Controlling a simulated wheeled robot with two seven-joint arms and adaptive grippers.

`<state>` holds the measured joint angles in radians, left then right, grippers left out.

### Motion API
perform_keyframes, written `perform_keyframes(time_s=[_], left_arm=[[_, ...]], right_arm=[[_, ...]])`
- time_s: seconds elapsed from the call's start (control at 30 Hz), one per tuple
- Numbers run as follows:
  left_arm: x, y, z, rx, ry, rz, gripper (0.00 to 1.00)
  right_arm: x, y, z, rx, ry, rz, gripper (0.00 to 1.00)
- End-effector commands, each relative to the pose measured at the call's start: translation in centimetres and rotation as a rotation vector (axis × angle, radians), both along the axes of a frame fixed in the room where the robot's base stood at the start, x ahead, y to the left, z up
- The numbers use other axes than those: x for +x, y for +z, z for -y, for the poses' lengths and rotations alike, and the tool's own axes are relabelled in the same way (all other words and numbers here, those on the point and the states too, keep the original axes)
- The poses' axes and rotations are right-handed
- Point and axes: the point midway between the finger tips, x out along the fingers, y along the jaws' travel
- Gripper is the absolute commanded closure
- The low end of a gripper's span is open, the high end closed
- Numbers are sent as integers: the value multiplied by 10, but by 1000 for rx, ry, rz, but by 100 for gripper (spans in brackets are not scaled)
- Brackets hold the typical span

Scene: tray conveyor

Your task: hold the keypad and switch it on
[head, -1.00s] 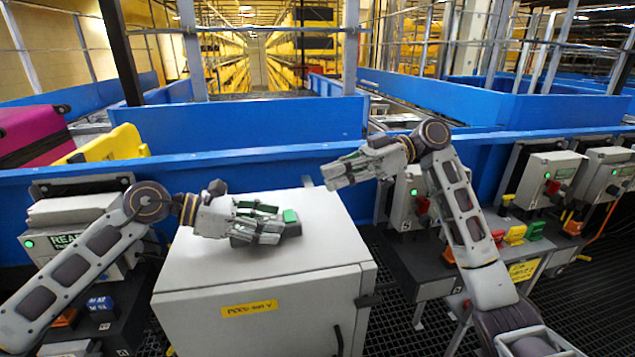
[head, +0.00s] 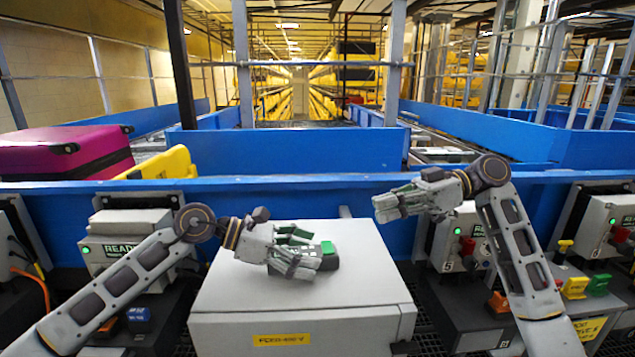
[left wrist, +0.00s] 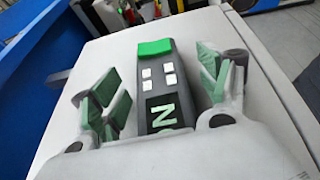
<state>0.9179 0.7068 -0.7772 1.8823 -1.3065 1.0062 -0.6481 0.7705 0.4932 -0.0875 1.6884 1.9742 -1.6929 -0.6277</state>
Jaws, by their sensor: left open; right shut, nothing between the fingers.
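The keypad (head: 329,256) is a dark grey block with a green end, lying on top of a light grey cabinet (head: 240,290). In the left wrist view the keypad (left wrist: 172,95) shows a green button at its far end, several white keys and a green letter N. My left gripper (head: 298,250) is open, low over the cabinet top, with its fingers on either side of the keypad; gaps show between fingers and keypad. My gripper's palm hides the keypad's near end. My right gripper (head: 385,208) is shut and empty, raised to the right of the keypad, in front of the blue barrier.
A blue conveyor wall (head: 290,192) runs behind the cabinet. Grey control boxes stand on both sides, one labelled READY (head: 125,247) at left. A magenta suitcase (head: 65,152) and a yellow tray (head: 160,165) lie beyond the wall. The cabinet top is otherwise clear.

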Motion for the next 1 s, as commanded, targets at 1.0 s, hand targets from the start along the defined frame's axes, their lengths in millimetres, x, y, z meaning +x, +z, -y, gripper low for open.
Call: perform_keyframes(time_s=[1.0], left_arm=[[-5,29,-71,0,2,0,24]], right_arm=[[0,0,0,0,0,0,100]])
